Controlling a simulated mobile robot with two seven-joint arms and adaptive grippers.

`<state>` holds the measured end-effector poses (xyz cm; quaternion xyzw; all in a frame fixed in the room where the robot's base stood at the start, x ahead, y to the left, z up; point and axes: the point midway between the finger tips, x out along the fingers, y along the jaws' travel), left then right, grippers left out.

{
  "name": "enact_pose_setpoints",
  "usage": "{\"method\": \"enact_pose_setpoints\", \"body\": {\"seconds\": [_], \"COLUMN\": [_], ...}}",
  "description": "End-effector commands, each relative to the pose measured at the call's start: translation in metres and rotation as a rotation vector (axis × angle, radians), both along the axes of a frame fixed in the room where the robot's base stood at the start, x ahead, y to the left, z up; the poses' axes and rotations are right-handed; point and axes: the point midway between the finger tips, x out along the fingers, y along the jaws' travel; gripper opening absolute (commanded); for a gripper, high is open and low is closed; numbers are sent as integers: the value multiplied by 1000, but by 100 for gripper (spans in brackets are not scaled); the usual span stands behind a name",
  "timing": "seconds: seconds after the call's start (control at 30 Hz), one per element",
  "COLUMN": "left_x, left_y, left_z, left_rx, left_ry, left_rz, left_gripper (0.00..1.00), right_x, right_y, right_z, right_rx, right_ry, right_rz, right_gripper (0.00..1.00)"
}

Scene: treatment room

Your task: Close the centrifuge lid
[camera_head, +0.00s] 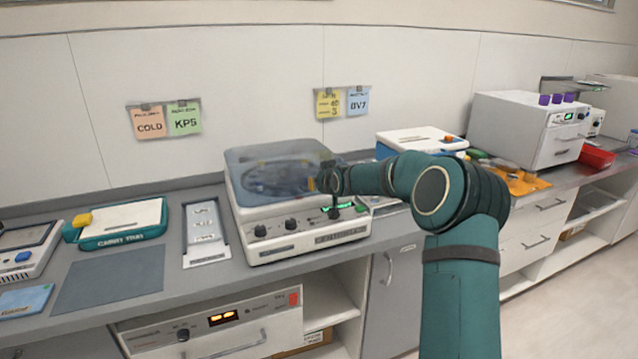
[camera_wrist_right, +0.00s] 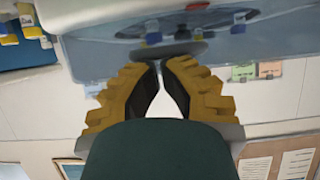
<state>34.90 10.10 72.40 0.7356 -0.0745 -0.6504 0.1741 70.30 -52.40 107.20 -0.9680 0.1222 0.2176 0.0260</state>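The centrifuge (camera_head: 305,240) stands on the counter, a white box with dark knobs and a green display in front. Its clear bluish lid (camera_head: 255,160) lies low over the bowl, and the dark rotor shows through it. I cannot tell whether the lid is fully down. Contact is unclear. My left gripper is out of view.
A teal tray (camera_head: 120,235) and a grey panel (camera_head: 202,235) stand left of the centrifuge. A blue-and-white box (camera_head: 425,138) stands behind my right arm. A white machine (camera_head: 520,130) is farther right. A grey mat (camera_head: 110,278) lies bare at the left.

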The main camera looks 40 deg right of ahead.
Motion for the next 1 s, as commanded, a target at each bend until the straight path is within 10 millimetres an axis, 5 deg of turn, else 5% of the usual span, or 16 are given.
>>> {"method": "enact_pose_setpoints", "body": {"seconds": [0.1,0.63,0.77,0.97,1.0], "left_x": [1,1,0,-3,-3], "left_y": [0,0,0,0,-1], "left_z": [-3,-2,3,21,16], "left_rx": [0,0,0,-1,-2], "left_ry": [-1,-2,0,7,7], "left_rz": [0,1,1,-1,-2], "left_gripper": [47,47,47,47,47], "right_x": [-4,-3,-2,1,-8], "right_y": [1,1,3,8,9], "right_z": [-18,-18,-7,37,26], "right_rx": [8,9,7,2,4], "right_ry": [30,30,26,15,21], "right_rz": [3,3,3,4,3], "right_gripper": [0,0,0,0,0]}}
